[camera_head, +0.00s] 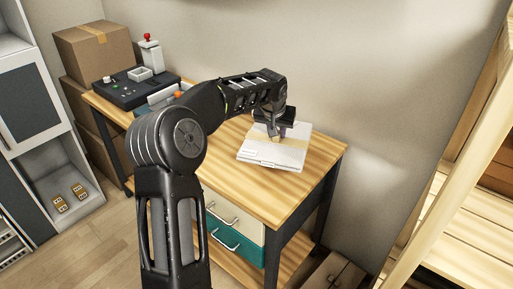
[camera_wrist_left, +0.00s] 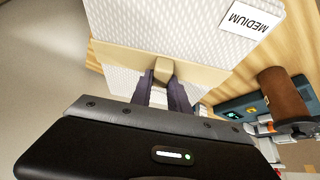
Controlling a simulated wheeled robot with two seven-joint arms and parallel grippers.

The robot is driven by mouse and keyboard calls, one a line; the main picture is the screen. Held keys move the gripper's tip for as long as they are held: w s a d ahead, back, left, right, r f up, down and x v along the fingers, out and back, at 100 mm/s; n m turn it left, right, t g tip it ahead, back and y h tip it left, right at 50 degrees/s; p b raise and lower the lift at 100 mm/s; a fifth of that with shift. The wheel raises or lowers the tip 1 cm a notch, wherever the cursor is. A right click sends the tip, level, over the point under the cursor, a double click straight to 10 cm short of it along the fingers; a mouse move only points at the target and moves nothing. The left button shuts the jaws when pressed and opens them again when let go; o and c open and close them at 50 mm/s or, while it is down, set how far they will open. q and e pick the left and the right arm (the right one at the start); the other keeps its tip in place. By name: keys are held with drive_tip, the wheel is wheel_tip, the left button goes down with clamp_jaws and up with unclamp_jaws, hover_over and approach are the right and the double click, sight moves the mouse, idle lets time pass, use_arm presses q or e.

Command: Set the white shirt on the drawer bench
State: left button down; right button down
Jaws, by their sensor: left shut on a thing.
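The white shirt (camera_head: 262,156) is a flat folded bundle with a beige band around it. It is at the right part of the wooden top of the drawer bench (camera_head: 308,190); from these views I cannot tell whether it rests fully on the top. In the left wrist view the shirt (camera_wrist_left: 130,30) fills the upper middle, with a "MEDIUM" label at its corner. My left gripper (camera_head: 276,136) is above the shirt, and its fingers (camera_wrist_left: 163,80) are shut on the beige band. My right gripper is not in view.
Wooden shelving (camera_head: 460,215) stands at the right. The bench top in front of the shirt is clear.

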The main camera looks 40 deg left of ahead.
sight(275, 141)
use_arm(q)
drive_tip(key=shift+a+r, duration=0.2)
drive_tip(key=shift+a, duration=0.3)
drive_tip(key=shift+d+f, duration=0.1)
drive_tip(key=shift+f, duration=2.4)
drive_tip(key=shift+f, duration=0.1)
drive_tip(key=shift+f+p, duration=0.35)
drive_tip(key=shift+f, duration=2.05)
drive_tip(key=shift+f, duration=0.2)
drive_tip(key=c, duration=1.3)
unclamp_jaws()
